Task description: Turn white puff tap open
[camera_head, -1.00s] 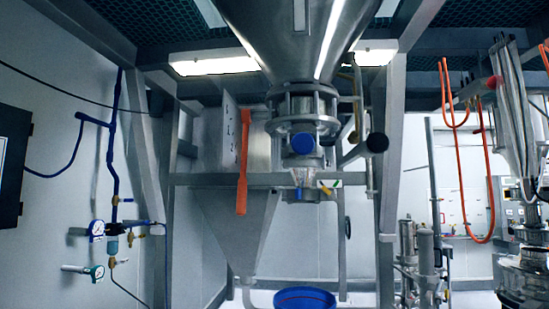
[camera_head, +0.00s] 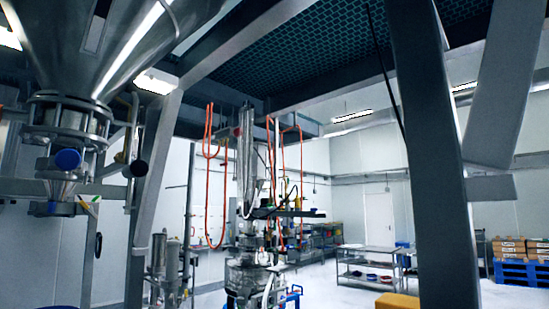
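The steel hopper with its flanged outlet (camera_head: 68,120) hangs at the left. Neither of my grippers shows in this view.
A grey column (camera_head: 432,150) stands at the right and another frame post (camera_head: 150,200) beside the hopper. Equipment with orange hoses (camera_head: 208,150) stands in the middle. Metal tables (camera_head: 365,262) and a blue pallet (camera_head: 520,271) are farther back. Open floor lies between.

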